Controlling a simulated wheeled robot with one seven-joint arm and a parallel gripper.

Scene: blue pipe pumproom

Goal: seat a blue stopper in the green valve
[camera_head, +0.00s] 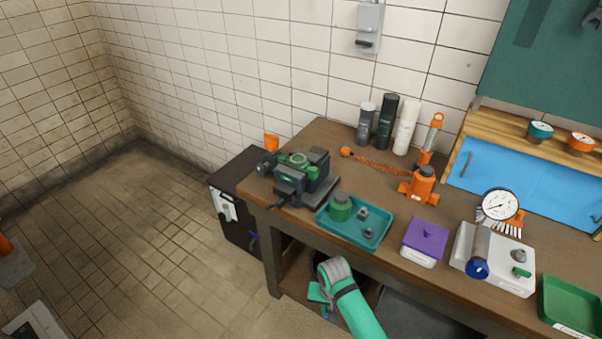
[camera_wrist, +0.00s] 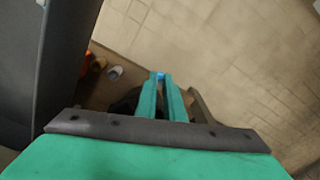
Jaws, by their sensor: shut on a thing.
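My gripper (camera_head: 322,298) hangs low in front of the bench edge, below the teal tray. In the wrist view my gripper (camera_wrist: 161,84) has its two teal fingers close together on a small blue piece, which looks like the blue stopper (camera_wrist: 160,74). Only a little of it shows between the fingertips. A green ring-topped part, which looks like the green valve (camera_head: 299,159), sits in a dark vise (camera_head: 318,185) at the bench's left end. It is above and left of my gripper, well apart from it.
A dark cabinet (camera_head: 233,206) stands left of the bench (camera_head: 313,139).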

